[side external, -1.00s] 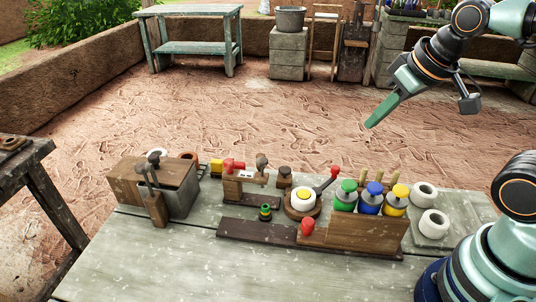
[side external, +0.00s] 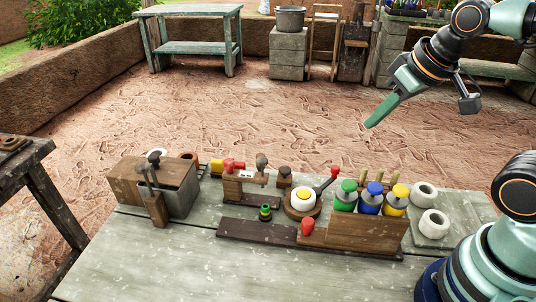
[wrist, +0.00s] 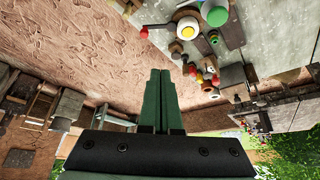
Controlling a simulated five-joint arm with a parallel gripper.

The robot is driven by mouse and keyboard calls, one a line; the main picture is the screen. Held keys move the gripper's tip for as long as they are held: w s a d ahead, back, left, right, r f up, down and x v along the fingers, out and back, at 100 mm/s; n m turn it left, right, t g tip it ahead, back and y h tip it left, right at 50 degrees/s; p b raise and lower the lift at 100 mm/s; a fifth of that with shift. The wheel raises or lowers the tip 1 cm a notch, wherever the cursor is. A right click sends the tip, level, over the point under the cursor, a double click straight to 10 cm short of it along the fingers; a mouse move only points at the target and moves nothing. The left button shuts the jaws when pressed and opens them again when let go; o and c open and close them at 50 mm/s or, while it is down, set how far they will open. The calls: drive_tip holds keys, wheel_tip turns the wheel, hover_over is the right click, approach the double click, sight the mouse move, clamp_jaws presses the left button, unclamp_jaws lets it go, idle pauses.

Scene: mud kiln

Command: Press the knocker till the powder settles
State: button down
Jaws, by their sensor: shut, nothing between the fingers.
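My gripper (side external: 370,124) is shut and empty. It hangs high above the ground behind the table, apart from everything; its green fingers also show together in the wrist view (wrist: 160,75). I cannot tell for sure which part is the knocker. A round wooden base carries a white disc with a yellow button (side external: 303,200), beside a red-tipped lever (side external: 333,173). A small wooden stand with a red and yellow piece (side external: 234,166) and a dark knob is left of it. A red knob (side external: 307,226) is at the front. No powder is clearly visible.
Jars with green, blue and yellow lids (side external: 370,203) stand in a wooden rack on the table (side external: 160,262). White rings (side external: 434,223) lie at the right, a wooden box with handles (side external: 183,183) at the left. The air around my gripper is free.

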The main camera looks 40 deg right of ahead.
drive_tip(key=m+g, duration=0.6)
drive_tip(key=m, duration=0.3)
hover_over(286, 169)
drive_tip(key=shift+w+f, duration=0.1)
drive_tip(key=shift+f, duration=2.65)
drive_tip(key=shift+f, duration=0.1)
wheel_tip(286, 169, down, 14)
drive_tip(key=shift+r, duration=0.1)
